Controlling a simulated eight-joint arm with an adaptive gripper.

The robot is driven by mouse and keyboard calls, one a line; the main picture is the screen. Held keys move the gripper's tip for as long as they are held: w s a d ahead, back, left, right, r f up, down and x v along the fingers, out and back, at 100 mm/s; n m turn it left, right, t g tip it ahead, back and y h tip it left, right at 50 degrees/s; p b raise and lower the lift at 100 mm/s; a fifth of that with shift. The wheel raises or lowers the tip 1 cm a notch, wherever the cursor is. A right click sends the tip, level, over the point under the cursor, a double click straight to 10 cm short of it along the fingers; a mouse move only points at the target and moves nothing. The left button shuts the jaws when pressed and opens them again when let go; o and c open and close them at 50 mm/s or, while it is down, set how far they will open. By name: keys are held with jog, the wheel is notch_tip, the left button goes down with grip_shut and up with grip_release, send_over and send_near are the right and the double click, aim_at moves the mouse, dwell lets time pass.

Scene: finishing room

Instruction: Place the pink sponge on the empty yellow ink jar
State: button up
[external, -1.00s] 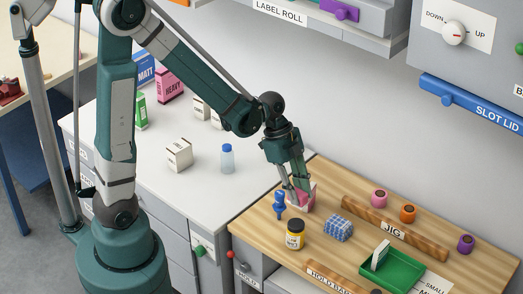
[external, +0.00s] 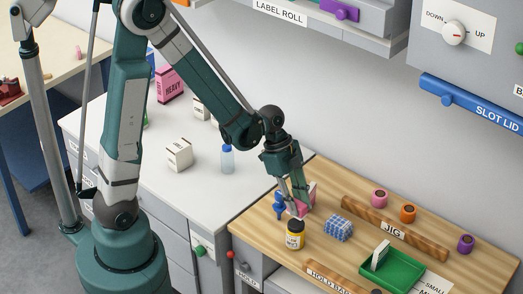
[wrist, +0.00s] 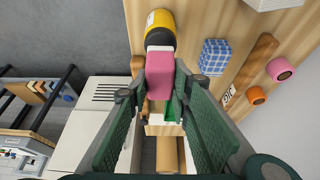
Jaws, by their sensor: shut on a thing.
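The pink sponge (wrist: 160,75) is between the fingertips of my gripper (wrist: 160,92) in the wrist view. In the external view my gripper (external: 298,203) is over the wooden bench, and the sponge (external: 307,203) is partly hidden behind the fingers. A jar with a yellow label and black parts (external: 295,236) stands upright just in front of the gripper. It also shows in the wrist view (wrist: 160,22), just beyond the sponge. The sponge overlaps the jar's near edge in that view; I cannot tell whether they touch. Whether the jar is empty cannot be seen.
A blue stamp-like thing (external: 279,206) stands close left of the gripper. A blue checked block (external: 338,229) lies right of the jar. The wooden JIG bar (external: 395,230), several coloured rings and a green tray (external: 370,270) are farther right.

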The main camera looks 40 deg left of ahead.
jog(key=shift+f, duration=1.9)
jog(key=shift+f+b, duration=0.15)
jog(key=shift+b, duration=0.2)
jog(key=o, duration=0.8)
jog(key=shift+p+v, duration=0.7)
jog(key=shift+v, duration=5.45)
